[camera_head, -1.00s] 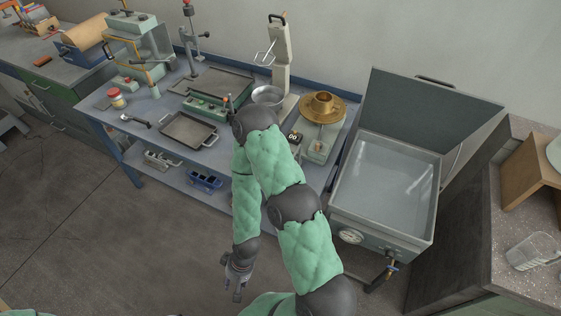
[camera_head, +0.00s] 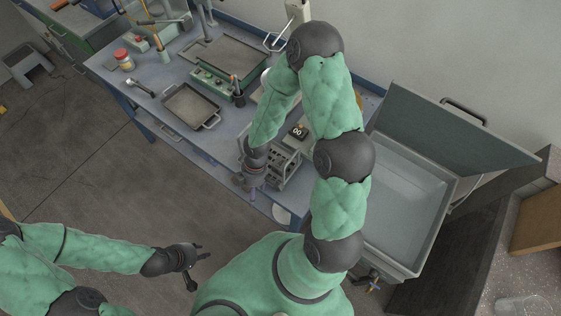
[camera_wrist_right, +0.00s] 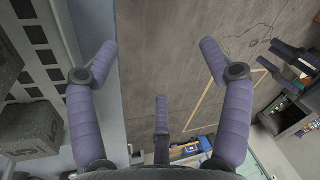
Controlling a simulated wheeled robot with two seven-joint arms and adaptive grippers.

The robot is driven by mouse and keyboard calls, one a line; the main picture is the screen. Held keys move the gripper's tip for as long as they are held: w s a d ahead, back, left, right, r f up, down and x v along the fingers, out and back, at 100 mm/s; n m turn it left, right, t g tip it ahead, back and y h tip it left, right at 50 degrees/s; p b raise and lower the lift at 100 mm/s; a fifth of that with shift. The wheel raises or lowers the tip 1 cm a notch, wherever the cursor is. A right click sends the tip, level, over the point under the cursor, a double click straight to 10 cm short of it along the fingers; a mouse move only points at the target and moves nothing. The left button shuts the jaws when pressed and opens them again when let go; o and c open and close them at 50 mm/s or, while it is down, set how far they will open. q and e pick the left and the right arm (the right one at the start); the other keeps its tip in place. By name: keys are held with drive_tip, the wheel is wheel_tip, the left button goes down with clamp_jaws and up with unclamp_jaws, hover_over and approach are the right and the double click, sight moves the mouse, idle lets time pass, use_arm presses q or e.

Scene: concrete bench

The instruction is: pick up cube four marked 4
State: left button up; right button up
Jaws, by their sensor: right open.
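My right gripper (camera_head: 252,180) hangs at the front edge of the blue-grey bench (camera_head: 165,75). In the right wrist view its purple fingers (camera_wrist_right: 160,75) are spread open with nothing between them. A dark grey block (camera_wrist_right: 30,132) with faint marks lies left of the fingers in that view, apart from them. I cannot read a 4 on it, so I cannot tell whether it is cube four. My left gripper (camera_head: 192,262) is over the floor at the lower left, its fingers apart and empty.
A shallow metal tray (camera_head: 190,106) lies on the bench to the left. An open-lidded water tank (camera_head: 410,200) stands to the right. Floor lies below the right gripper's fingers.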

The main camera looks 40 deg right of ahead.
drive_tip(key=w+d+r+n+h+p, duration=0.35)
drive_tip(key=d+r+n, duration=0.55)
drive_tip(key=d+r, duration=0.3)
drive_tip(key=b, duration=0.1)
hover_over(280, 163)
drive_tip(key=shift+h, duration=0.45)
drive_tip(key=f, duration=0.6)
drive_tip(key=shift+w, duration=0.35)
drive_tip(key=shift+s+f+b, duration=0.2)
drive_tip(key=shift+f+b, duration=0.15)
drive_tip(key=shift+f, duration=1)
drive_tip(key=shift+s+f+b, duration=0.15)
drive_tip(key=shift+f+b, duration=0.2)
drive_tip(key=shift+f, duration=1)
clamp_jaws()
